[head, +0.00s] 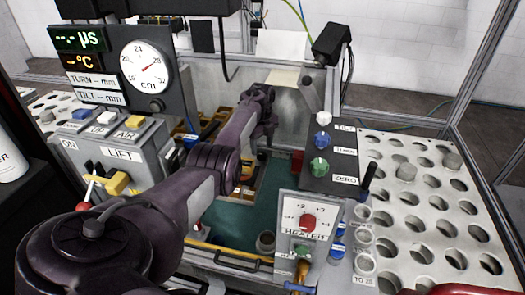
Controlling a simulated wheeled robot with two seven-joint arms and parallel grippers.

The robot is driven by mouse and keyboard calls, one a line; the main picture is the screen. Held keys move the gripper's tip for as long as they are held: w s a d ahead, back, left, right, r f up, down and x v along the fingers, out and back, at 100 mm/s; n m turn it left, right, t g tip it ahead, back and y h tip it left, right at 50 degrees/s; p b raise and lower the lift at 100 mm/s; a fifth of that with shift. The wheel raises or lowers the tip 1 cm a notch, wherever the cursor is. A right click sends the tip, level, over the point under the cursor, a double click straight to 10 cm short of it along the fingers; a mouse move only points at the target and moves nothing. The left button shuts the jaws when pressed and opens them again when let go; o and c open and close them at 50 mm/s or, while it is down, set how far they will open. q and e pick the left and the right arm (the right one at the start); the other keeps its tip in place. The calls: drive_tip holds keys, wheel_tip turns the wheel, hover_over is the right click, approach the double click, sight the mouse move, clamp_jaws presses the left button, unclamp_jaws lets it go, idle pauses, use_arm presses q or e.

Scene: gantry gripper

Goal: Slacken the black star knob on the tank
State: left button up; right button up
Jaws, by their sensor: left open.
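My left arm crosses the view from the lower left to the middle. Its far end, with the left gripper (262,112), is over the back of the teal-floored tank (225,220). The gripper is open, but its fingertips are hard to make out against the dark arm. I cannot pick out the black star knob; my arm hides part of the tank and its back edge.
A grey LIFT box (120,150) and a round cm dial (146,67) stand at left. A HEATER box (305,218) stands at the tank's front right. A perforated plate (425,205) with several holes fills the right.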

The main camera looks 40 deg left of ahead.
sight(262, 154)
use_arm(q)
wheel_tip(262, 154, down, 4)
drive_tip(key=shift+w+a+r+b, duration=0.1)
drive_tip(key=shift+r+b, duration=0.05)
drive_tip(key=shift+b, duration=0.35)
drive_tip(key=c, duration=1)
use_arm(e)
drive_tip(key=shift+w+a+f, duration=0.3)
drive_tip(key=shift+w+f, duration=0.05)
drive_tip(key=shift+f, duration=0.2)
